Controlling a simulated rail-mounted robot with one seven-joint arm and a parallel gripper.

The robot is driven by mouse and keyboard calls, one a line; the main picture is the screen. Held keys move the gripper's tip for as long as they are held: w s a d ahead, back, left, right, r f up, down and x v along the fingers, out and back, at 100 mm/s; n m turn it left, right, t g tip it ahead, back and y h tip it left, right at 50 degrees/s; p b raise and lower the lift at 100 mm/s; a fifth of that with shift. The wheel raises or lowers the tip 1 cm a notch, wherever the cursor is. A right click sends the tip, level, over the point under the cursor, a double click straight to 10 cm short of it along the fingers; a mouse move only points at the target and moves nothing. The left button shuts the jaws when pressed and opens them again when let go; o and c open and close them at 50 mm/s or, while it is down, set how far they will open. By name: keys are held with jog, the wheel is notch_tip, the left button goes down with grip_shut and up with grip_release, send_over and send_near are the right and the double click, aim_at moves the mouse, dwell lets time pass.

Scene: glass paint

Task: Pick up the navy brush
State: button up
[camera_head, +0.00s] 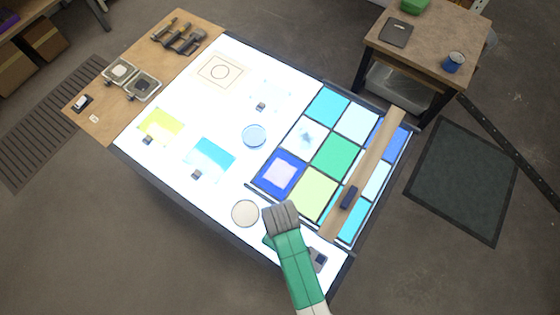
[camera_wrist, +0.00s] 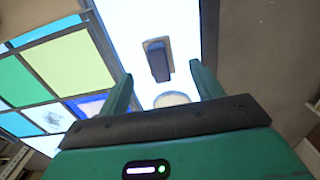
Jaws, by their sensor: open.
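A dark navy block, which I take to be the navy brush (camera_wrist: 158,62), lies on a small grey-beige pad on the lit table. In the head view the navy block (camera_head: 319,258) and its pad are at the table's front corner, just right of my arm, partly covered by it. In the wrist view my gripper (camera_wrist: 160,74) is open and empty, and the block appears between and beyond the fingertips. I see no contact. In the head view my dark wrist and green arm hide most of the gripper.
A wooden bar (camera_head: 378,150) with another navy block (camera_head: 349,197) on it spans the coloured glass panel (camera_head: 338,155). A cream disc (camera_head: 245,213) lies left of my wrist and also shows in the wrist view (camera_wrist: 172,99). A blue round dish (camera_head: 254,135) stands mid-table.

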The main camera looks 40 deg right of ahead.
jog(key=f+b, duration=0.2)
jog(key=f, duration=0.4)
jog(key=shift+w+f, duration=0.1)
jog(key=shift+w, duration=0.1)
jog(key=c, duration=1.1)
jog(key=shift+r, duration=0.4)
jog(key=r+p, duration=0.2)
jog(key=r, duration=0.1)
jog(key=shift+s+a+r, duration=0.1)
jog(key=shift+s+a, duration=0.05)
jog(key=shift+a, duration=0.05)
jog(key=s+a, duration=0.3)
jog(key=s+a+p, duration=0.1)
jog(key=s+a, duration=0.3)
jog(key=s+a+r+p, duration=0.1)
jog(key=s+a, duration=0.2)
jog(key=a, duration=0.1)
jog(key=shift+s+a, duration=0.15)
jog(key=shift+s, duration=0.2)
